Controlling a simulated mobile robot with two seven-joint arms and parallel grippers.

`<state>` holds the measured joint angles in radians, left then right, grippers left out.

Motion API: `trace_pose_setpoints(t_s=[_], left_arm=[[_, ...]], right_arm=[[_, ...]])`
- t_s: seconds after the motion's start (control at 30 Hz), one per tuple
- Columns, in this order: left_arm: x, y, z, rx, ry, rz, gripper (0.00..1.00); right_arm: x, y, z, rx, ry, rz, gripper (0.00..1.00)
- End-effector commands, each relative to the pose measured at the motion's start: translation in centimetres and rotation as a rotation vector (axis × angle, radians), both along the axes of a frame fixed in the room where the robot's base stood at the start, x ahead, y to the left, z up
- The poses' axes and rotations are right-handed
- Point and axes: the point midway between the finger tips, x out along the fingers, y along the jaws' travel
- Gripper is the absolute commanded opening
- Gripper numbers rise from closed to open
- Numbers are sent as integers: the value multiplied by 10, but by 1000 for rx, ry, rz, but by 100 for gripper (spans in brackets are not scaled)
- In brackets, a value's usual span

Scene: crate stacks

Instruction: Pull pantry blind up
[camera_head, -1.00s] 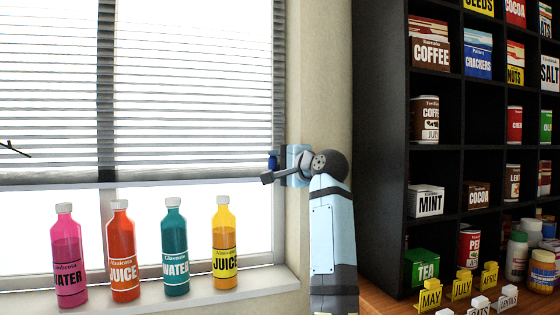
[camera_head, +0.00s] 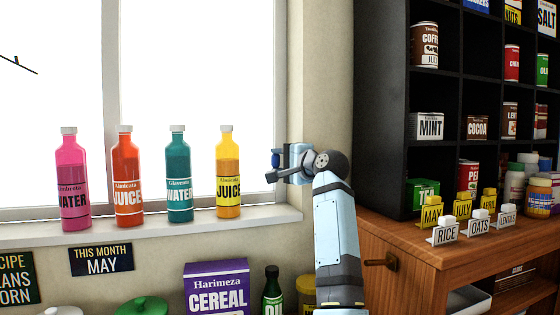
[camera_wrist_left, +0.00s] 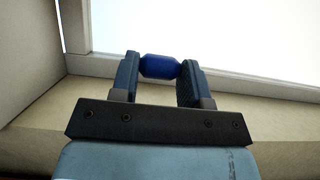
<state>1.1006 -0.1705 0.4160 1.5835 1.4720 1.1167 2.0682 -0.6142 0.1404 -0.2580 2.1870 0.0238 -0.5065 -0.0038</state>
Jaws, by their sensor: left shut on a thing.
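My left gripper (camera_head: 277,162) is in front of the wall and frame at the window's right side. In the left wrist view, the gripper (camera_wrist_left: 158,66) has its two fingers on either side of a small blue knob (camera_wrist_left: 160,66) and is shut on it. The knob also shows at the fingertips in the head view (camera_head: 275,157). No cord is clear above it. The blind itself is out of view; the visible window (camera_head: 190,60) is bare white glass up to the picture's top edge. My right gripper is not in view.
Pink (camera_head: 73,185), orange (camera_head: 127,180), teal (camera_head: 179,180) and yellow (camera_head: 228,178) bottles stand on the sill (camera_head: 110,232), left of the gripper. A dark shelf (camera_head: 380,120) and wooden counter (camera_head: 400,245) are at right. A purple cereal box (camera_head: 217,285) stands below the sill.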

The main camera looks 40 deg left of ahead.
Motion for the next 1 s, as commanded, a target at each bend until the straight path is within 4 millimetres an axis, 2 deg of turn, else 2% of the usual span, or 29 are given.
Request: trace_pose_setpoints(t_s=[0.27,0.3,0.4,0.77,0.87,1.0], left_arm=[[0,0,0,-1,2,1,0],[0,0,0,-1,2,0,49],[0,0,0,-1,1,0,68],[0,-6,0,0,0,-1,68],[-1,-19,0,0,1,-2,68],[-3,-49,-1,-1,1,-4,68]], right_arm=[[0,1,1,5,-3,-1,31],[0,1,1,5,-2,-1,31],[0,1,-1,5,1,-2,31],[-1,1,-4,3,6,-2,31],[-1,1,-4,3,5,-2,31],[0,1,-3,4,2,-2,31]])
